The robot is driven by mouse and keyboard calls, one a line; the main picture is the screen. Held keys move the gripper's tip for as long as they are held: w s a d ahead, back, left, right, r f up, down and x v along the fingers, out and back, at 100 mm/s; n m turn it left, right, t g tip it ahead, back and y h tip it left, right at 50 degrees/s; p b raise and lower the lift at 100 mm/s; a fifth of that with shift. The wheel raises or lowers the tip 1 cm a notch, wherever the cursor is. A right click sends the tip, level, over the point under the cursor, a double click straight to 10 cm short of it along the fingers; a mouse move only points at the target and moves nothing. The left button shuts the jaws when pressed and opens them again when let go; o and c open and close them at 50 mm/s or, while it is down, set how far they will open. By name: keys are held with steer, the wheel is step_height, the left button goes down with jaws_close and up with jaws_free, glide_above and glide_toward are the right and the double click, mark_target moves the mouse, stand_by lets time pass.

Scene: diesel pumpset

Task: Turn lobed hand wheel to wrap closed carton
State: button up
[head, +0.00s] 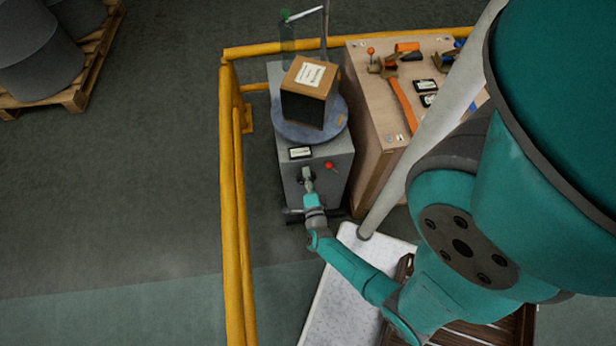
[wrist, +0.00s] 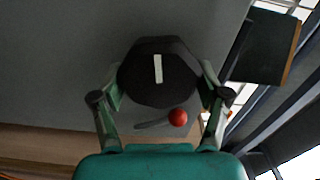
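The lobed hand wheel (wrist: 158,80) is dark with a white stripe, and sits on the grey machine's front in the wrist view. My gripper (wrist: 160,84) has one finger against each side of the wheel. In the head view my gripper (head: 307,182) reaches the machine front (head: 326,190), and the wheel is mostly hidden there. The brown carton (head: 309,84) with a white label stands on a round blue-grey turntable (head: 340,124) on top of the machine.
A red ball knob (wrist: 178,117) on a lever is just below the wheel. A wooden bench (head: 366,160) with tools stands close on the right. Yellow rails (head: 231,200) run along the left and back. A white board (head: 335,300) lies below my arm.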

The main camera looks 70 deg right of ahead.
steer(key=shift+o, duration=1.4)
steer(key=v, duration=1.2)
stand_by(0.7)
